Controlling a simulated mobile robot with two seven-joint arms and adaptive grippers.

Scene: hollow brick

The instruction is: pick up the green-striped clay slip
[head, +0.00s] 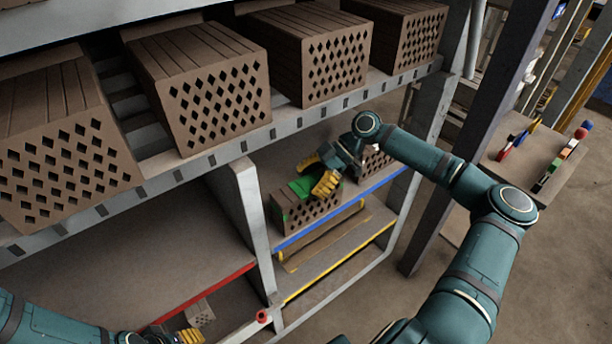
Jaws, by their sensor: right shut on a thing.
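A brown hollow clay block with green stripes (292,219) sits on the blue-edged shelf, in the lower middle bay of the rack. Green shows on its top and on its left front face. My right gripper (326,184), with yellow fingers, is at the top right of this block and is shut on it, as far as I can see; the fingers hide part of it. My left gripper (190,336) is at the bottom edge with its yellow fingers partly in view, beside a small brown brick piece (200,313). Its opening cannot be made out.
Large hollow bricks (215,105) line the upper shelf above. Another brick (374,164) stands behind my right wrist on the blue-edged shelf. A rack post (248,215) stands left of the striped block. A side table (510,172) holds small coloured items.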

